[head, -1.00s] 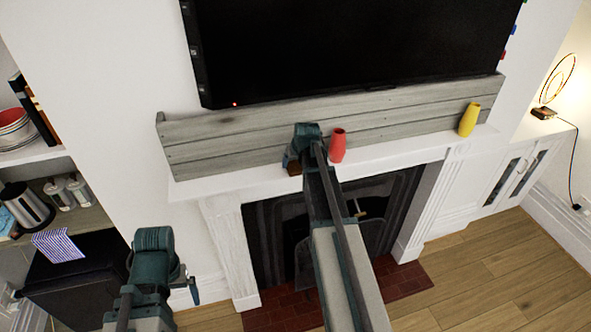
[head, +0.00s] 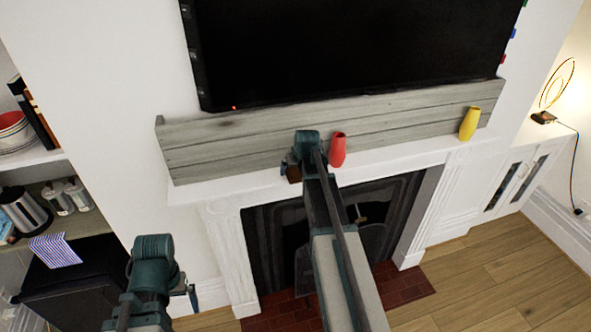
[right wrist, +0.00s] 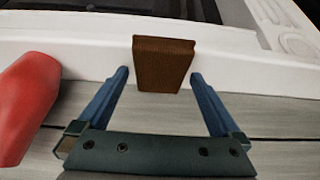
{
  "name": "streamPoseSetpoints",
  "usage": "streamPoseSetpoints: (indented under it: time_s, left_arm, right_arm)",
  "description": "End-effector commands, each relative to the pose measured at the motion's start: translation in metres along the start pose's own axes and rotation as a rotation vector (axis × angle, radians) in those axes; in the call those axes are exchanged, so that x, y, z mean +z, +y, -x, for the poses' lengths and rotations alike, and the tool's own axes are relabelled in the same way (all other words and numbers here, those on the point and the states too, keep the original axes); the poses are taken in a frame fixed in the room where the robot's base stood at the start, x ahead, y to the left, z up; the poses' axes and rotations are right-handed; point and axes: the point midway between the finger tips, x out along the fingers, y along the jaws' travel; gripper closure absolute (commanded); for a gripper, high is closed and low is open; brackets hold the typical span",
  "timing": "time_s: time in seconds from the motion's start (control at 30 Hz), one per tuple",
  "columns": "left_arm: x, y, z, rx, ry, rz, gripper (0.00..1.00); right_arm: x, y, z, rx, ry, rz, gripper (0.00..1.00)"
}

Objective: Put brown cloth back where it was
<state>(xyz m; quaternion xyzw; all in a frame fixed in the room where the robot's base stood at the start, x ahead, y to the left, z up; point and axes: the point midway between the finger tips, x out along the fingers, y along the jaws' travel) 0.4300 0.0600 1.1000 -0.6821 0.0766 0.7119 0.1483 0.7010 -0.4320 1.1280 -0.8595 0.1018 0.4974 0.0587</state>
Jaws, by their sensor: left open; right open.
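The brown cloth, a small block-like folded bundle, stands on the white mantel shelf; in the right wrist view the cloth (right wrist: 165,64) shows between and just beyond my right fingertips, with a gap on both sides. In the head view the cloth (head: 293,173) is partly hidden by my right wrist. My right gripper (right wrist: 160,74) is open at the cloth and does not hold it. My left gripper (head: 192,297) is open, low at the left and away from the mantel; it looks empty.
A red vase (head: 338,150) stands close to the right of my right wrist, and a yellow vase (head: 469,123) is farther right on the mantel (head: 390,156). Grey planks and a TV (head: 350,50) are behind. A striped cloth (head: 54,250) lies on a black box at left.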

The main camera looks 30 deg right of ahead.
Motion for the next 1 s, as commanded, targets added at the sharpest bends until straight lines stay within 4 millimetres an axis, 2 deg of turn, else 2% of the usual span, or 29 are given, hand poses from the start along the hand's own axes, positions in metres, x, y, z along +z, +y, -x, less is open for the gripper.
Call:
streamPoseSetpoints:
  time_s: [0.27,0.7,0.83,1.0]
  left_arm:
    - [0.002,-0.002,0.025,0.000,-0.001,0.001,0.00]
    - [0.006,-0.008,0.090,0.001,-0.003,-0.002,0.00]
    - [0.007,-0.009,0.102,0.002,-0.004,0.005,0.00]
    - [0.007,-0.009,0.106,0.002,-0.004,0.010,0.00]
  right_arm:
    - [-0.002,0.000,0.028,0.000,0.000,0.000,0.00]
    - [-0.003,-0.001,0.104,0.000,0.000,-0.001,0.00]
    - [-0.002,0.000,0.118,0.000,0.000,0.000,0.00]
    - [-0.001,0.000,0.122,0.000,0.000,0.000,0.00]
